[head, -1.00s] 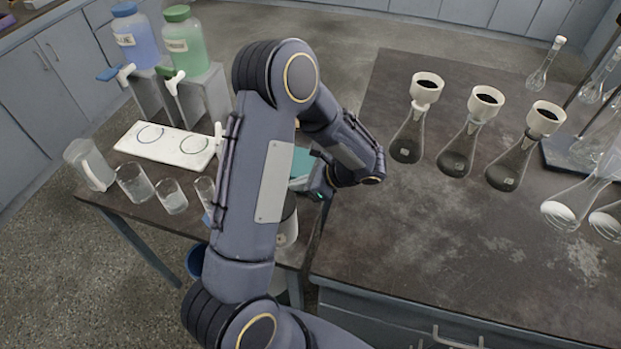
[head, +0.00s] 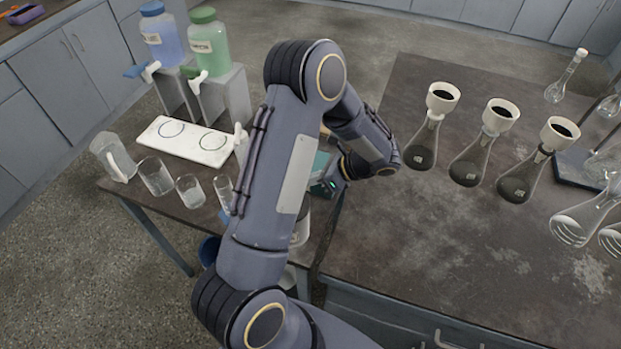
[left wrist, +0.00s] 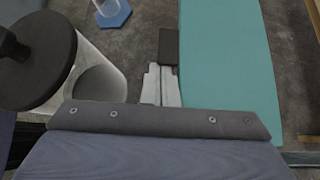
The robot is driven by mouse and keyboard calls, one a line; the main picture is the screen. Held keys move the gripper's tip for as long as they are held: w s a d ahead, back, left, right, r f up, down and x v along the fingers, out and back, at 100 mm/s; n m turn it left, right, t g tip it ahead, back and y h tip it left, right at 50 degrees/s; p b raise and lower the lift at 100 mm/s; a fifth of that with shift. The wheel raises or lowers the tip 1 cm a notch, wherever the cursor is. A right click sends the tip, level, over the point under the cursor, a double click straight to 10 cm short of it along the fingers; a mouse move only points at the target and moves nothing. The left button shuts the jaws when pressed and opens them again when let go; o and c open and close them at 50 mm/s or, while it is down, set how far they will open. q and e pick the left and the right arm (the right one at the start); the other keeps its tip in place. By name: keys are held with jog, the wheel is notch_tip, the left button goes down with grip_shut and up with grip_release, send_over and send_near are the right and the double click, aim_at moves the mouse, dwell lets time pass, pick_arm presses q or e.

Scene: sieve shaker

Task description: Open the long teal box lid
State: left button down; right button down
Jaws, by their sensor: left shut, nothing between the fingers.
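The long teal box lid (left wrist: 228,60) runs up and down in the left wrist view, right of my fingers; it looks flat. In the head view only a small teal patch (head: 319,165) shows behind my left arm. My left gripper (left wrist: 165,68) is shut and empty, close beside the lid's left edge. A dark block shows at the finger ends; I cannot tell whether it touches the lid. In the head view the fingers are mostly hidden by my arm. My right gripper is not in view.
A clear canister with a dark round top (left wrist: 35,55) stands left of the fingers, and a blue hexagonal base (left wrist: 113,14) lies beyond. Beakers (head: 155,177) and a white tray (head: 185,143) stand left. Flasks with funnels (head: 421,148) stand on the right table.

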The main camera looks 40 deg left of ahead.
pick_arm(q)
jog(key=r+p, duration=0.1)
jog(key=r, duration=0.1)
jog(key=w+r+p, duration=0.2)
jog(key=r, duration=0.1)
jog(key=shift+w+a+r, duration=0.25)
jog(key=shift+a+r, duration=0.1)
jog(key=w+a+r+m+g+p, duration=0.1)
jog(key=w+a+r+p, duration=0.2)
jog(key=w, duration=0.6)
jog(key=shift+r+g+p, duration=0.3)
jog(key=shift+r+p, duration=0.25)
jog(key=shift+p, duration=0.1)
jog(key=shift+r, duration=0.15)
